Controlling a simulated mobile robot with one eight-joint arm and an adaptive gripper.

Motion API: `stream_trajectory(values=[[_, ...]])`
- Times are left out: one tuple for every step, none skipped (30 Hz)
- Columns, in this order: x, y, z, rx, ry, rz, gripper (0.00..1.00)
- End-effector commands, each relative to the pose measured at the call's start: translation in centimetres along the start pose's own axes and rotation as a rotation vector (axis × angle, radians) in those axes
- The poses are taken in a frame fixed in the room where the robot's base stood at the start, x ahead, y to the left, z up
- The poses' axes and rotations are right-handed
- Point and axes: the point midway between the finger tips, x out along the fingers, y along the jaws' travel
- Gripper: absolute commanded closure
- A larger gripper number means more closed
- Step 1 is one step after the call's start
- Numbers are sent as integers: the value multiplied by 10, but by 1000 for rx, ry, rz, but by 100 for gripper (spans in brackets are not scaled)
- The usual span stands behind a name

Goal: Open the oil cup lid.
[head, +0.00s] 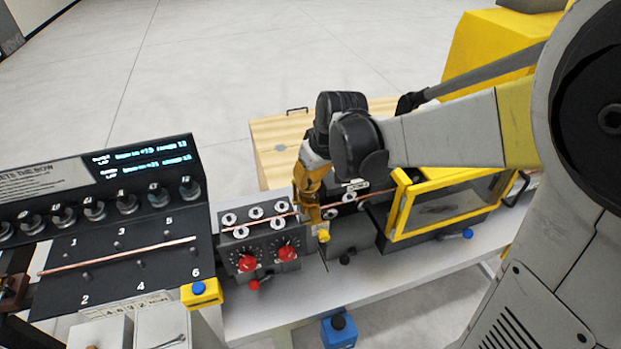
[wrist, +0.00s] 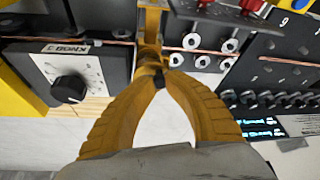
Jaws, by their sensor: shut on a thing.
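My gripper (wrist: 157,76) has its two yellow fingers brought together at their tips on a small brass-yellow piece (wrist: 151,52), which appears to be the oil cup lid. A yellow upright part (wrist: 153,18) continues beyond it, between the two machine units. In the head view my gripper (head: 309,205) points down in the gap between the roller unit and the unit with the yellow-framed guard. The fingers cover most of the lid there, and I cannot tell how far it is tilted. A small yellow knob (head: 323,236) shows just below the fingertips.
The roller straightener (head: 257,240) with red knobs stands left of my gripper. The yellow-framed guard (head: 447,205) is close on the right. A thin copper tube (head: 120,256) lies across the dark panel at left. The grey bench front (head: 290,312) is mostly clear.

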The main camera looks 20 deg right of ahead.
Motion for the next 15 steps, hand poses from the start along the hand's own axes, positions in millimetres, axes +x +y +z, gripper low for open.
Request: stream_trajectory(values=[[1,-4,2,36,-1,16,100],[1,-5,2,62,0,26,100],[1,-7,2,97,0,41,100],[1,-8,2,124,0,52,100],[1,-9,2,149,-1,63,100],[1,-11,3,184,-1,77,100],[1,-12,3,210,-1,89,100],[1,-14,3,237,-1,99,100],[1,-15,3,271,-1,114,100],[1,-16,3,298,-1,125,100],[1,-18,3,325,-1,136,100],[1,-19,2,359,-1,151,100],[1,-20,2,386,-1,161,100],[1,-22,2,411,-1,172,100],[2,-23,2,446,-1,186,100]])
